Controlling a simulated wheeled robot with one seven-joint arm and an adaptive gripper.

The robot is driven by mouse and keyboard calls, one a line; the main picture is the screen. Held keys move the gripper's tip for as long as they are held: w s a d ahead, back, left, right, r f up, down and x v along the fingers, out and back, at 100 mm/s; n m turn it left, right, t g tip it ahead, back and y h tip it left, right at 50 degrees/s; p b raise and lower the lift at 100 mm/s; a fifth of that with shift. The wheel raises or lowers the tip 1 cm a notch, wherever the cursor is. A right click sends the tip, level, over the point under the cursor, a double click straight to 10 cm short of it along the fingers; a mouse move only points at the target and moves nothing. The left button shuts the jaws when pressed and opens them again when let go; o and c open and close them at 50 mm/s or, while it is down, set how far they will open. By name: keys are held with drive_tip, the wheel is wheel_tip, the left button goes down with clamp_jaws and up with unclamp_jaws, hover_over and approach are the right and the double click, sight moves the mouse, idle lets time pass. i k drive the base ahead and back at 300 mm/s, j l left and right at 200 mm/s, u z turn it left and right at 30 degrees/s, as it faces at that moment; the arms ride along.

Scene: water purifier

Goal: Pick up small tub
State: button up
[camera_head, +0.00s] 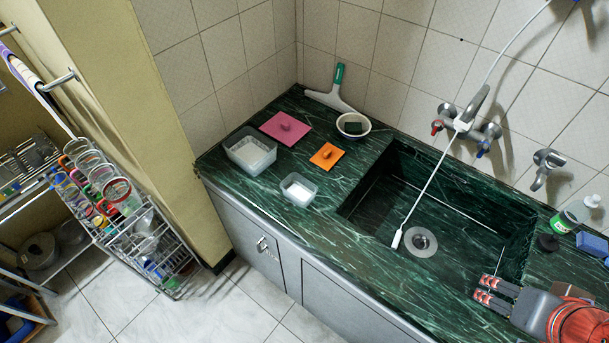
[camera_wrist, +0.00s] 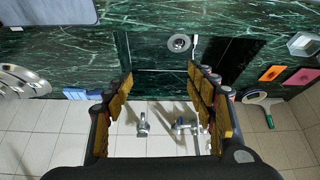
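The small tub (camera_head: 298,189) is a clear, open-topped container standing on the green marble counter near its front edge, left of the sink. It also shows at the right edge of the wrist view (camera_wrist: 303,44). A larger clear tub (camera_head: 249,150) stands behind and left of it. My gripper (camera_head: 486,290) is at the lower right of the head view, over the right end of the sink, well apart from the small tub. In the wrist view its fingers (camera_wrist: 160,85) are spread wide with nothing between them.
An orange lid (camera_head: 327,155) and a pink lid (camera_head: 285,128) lie behind the small tub. A bowl (camera_head: 353,125) and a squeegee (camera_head: 335,95) are near the wall. The sink (camera_head: 440,215), with a hanging white hose (camera_head: 432,180), lies between my gripper and the tub.

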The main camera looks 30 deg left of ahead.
sight(298, 189)
drive_tip(key=u, duration=1.6)
drive_tip(key=i+j+z, duration=0.2)
drive_tip(key=j, duration=0.1)
